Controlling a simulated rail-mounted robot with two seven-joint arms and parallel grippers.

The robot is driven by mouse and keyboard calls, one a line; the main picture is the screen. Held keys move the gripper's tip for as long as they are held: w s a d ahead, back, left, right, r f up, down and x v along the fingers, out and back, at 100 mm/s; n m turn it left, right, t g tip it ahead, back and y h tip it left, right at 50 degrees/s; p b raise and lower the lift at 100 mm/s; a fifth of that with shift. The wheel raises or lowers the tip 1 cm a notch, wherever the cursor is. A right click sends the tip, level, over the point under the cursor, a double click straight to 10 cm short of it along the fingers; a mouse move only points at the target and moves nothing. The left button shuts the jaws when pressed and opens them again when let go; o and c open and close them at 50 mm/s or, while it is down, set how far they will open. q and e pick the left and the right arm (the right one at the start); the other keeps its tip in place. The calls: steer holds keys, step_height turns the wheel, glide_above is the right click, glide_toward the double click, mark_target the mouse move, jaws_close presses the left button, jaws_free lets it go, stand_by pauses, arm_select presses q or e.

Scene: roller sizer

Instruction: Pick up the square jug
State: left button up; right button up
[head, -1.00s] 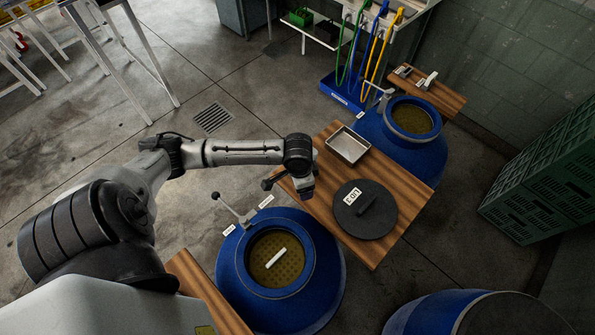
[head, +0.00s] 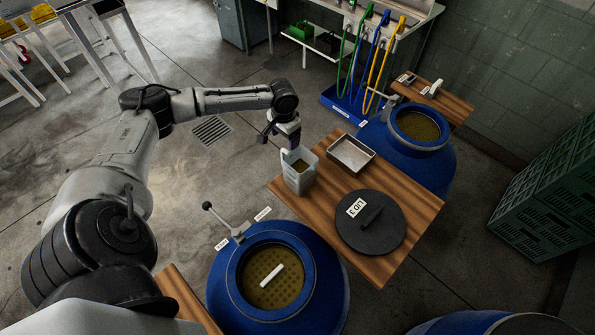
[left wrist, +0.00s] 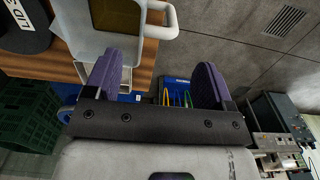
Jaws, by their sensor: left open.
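The square jug (head: 301,181) is a pale, translucent, box-shaped vessel with something brownish showing inside. It stands upright on the near left end of a wooden board in the head view. Its white handle (head: 286,157) faces left, toward my left gripper (head: 272,140). That gripper is open and empty, just behind and left of the jug. In the left wrist view, the jug (left wrist: 98,22) is at the top, and its handle (left wrist: 173,22) lies beyond the gap between the two purple-padded fingers. The handle is not between the pads. My right gripper is not in view.
A metal tray (head: 351,154) and a round black lid (head: 385,235) labelled LID 3 share the wooden board (head: 330,211) with the jug. Blue drums (head: 224,289) stand in front and behind. Green crates (head: 545,195) are at right.

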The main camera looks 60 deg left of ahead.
mark_target(287, 151)
arm_select(q)
steer(key=shift+w+d+f, duration=0.1)
steer(key=shift+w+f, duration=0.05)
steer(key=shift+f, duration=3.3)
steer(key=shift+c, duration=0.4)
jaws_close()
steer(key=shift+r, duration=0.1)
